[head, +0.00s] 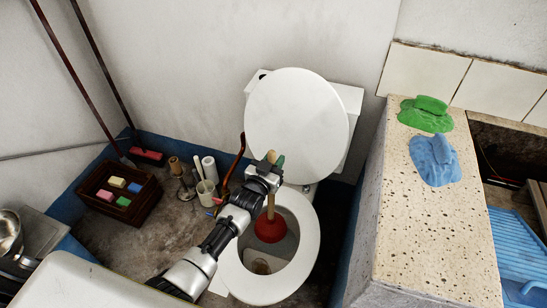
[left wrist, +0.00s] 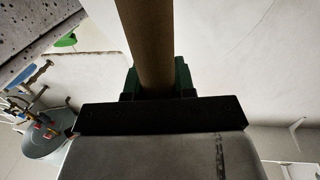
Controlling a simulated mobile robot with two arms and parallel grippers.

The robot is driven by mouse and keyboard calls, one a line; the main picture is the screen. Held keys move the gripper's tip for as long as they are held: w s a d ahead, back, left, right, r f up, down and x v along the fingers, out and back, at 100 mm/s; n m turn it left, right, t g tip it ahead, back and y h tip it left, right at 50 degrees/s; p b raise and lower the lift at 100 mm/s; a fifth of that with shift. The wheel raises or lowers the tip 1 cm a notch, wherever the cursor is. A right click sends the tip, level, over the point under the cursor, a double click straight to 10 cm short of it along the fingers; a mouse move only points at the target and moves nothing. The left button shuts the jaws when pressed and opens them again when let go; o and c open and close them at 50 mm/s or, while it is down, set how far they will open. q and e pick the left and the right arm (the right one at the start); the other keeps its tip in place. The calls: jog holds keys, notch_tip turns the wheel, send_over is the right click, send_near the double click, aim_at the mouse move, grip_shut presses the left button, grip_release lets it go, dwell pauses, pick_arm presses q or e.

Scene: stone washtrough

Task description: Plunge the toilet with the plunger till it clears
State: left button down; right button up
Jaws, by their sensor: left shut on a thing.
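The white toilet (head: 310,262) stands in the middle of the head view with its lid (head: 297,118) up. My left gripper (head: 268,170) is above the back of the bowl, shut on the plunger's wooden handle. The handle also shows between the fingers in the left wrist view (left wrist: 148,45). The plunger's red rubber cup (head: 270,229) is inside the bowl, towards the back, with the handle roughly upright. A brown patch (head: 262,266) shows in the bowl in front of the cup. Whether the cup touches the bowl is unclear. My right gripper is not seen.
A stone washtrough (head: 425,220) with green and blue cloths (head: 434,160) is at the right. A wooden crate (head: 118,196) with coloured blocks, a cup of brushes (head: 206,192) and leaning long-handled tools (head: 75,75) are at the left. A white basin edge (head: 75,285) is at the lower left.

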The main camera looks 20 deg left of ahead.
pick_arm(q)
notch_tip(320, 180, up, 11)
jog(key=p, duration=0.9)
jog(key=shift+f, duration=0.1)
dwell(1.2)
jog(key=s+a+r+n+y, duration=0.1)
jog(key=s+r, duration=0.5)
jog(key=s, duration=0.5)
jog(key=s+a+r+n+y, duration=0.1)
jog(key=s+r, duration=0.5)
jog(key=s, duration=0.6)
jog(key=shift+s+a+r+y, duration=0.15)
jog(key=shift+a+r+y, duration=0.1)
jog(key=shift+y, duration=0.35)
jog(key=shift+f, duration=0.1)
